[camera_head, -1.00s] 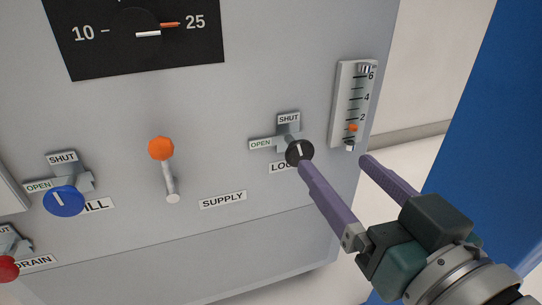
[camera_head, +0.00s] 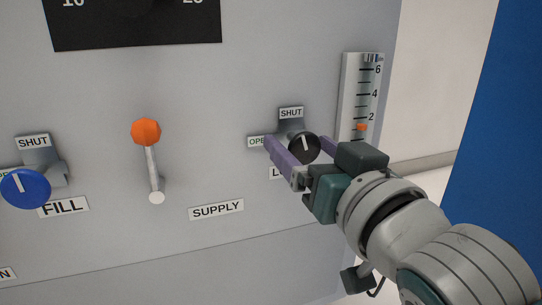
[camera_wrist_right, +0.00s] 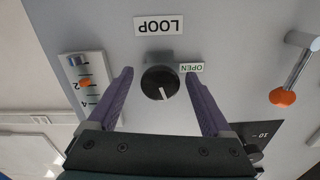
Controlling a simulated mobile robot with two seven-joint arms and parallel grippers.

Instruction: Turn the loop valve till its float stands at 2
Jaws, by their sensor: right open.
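The loop valve (camera_head: 304,147) is a round black knob with a white pointer line, on the grey panel under a SHUT tag. Its line points roughly up toward SHUT. My right gripper (camera_head: 295,141) is open, its purple fingers on either side of the knob. The right wrist view shows the knob (camera_wrist_right: 160,82) between the fingers (camera_wrist_right: 158,73), with a gap on each side. The float gauge (camera_head: 349,95) stands to the right of the valve. Its orange float (camera_head: 361,127) sits a little below the 2 mark. My gripper hides the gauge's lower end. My left gripper is not in view.
The orange-tipped SUPPLY lever (camera_head: 152,165) is left of the valve. The blue FILL knob (camera_head: 26,188) is at the far left. A dark dial (camera_head: 135,25) is above. A blue surface (camera_head: 490,150) stands at the right.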

